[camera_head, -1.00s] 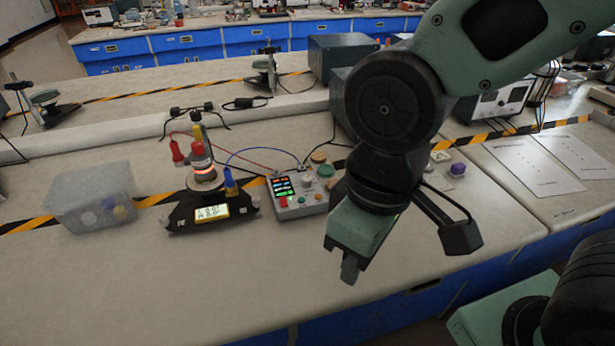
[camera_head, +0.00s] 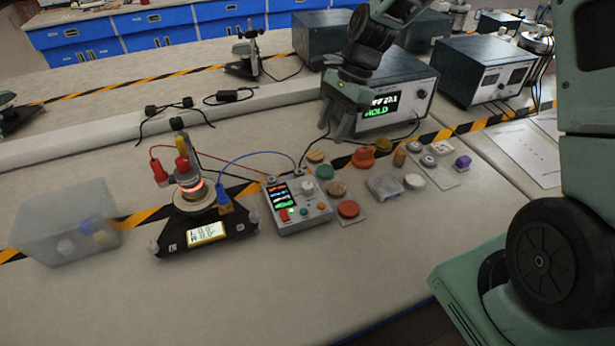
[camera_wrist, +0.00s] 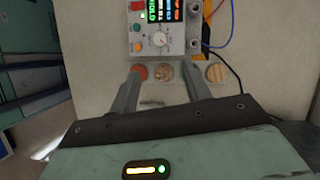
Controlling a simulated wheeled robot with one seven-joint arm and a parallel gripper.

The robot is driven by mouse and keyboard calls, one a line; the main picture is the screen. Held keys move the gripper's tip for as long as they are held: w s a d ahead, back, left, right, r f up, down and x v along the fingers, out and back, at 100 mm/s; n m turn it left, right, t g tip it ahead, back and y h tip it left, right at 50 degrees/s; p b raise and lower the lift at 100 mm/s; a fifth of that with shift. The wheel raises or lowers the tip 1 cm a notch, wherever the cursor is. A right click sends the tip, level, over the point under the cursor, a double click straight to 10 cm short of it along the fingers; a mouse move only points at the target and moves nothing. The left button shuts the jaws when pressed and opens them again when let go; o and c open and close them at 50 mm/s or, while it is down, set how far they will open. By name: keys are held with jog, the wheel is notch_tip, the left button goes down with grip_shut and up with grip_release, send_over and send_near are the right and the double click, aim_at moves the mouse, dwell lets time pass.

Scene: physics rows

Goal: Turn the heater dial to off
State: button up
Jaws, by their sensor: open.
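A grey control box (camera_head: 308,221) stands mid-bench, with a lit coloured display (camera_head: 281,195), small buttons and a pale round dial (camera_head: 307,187). In the wrist view the dial (camera_wrist: 159,39) has a small mark, too small to read as a setting. The heater (camera_head: 196,201) glows orange-red on a black base left of the box, and wires run between them. My gripper (camera_head: 340,130) is above the bench, behind and right of the box in the head view. In the wrist view its fingers (camera_wrist: 158,71) are apart and empty, pointing towards the box, not touching the dial.
Several coloured round pieces (camera_head: 348,209) lie right of the box. A clear bin (camera_head: 62,238) stands at the left. An instrument (camera_head: 412,100) reading HOLD stands behind my gripper. The front of the bench is clear.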

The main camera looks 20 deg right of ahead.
aim_at(308, 185)
jog(key=p+x, duration=0.2)
jog(key=x, duration=1.3)
jog(key=shift+s+f, duration=0.1)
jog(key=shift+f, duration=0.2)
jog(key=c, duration=1)
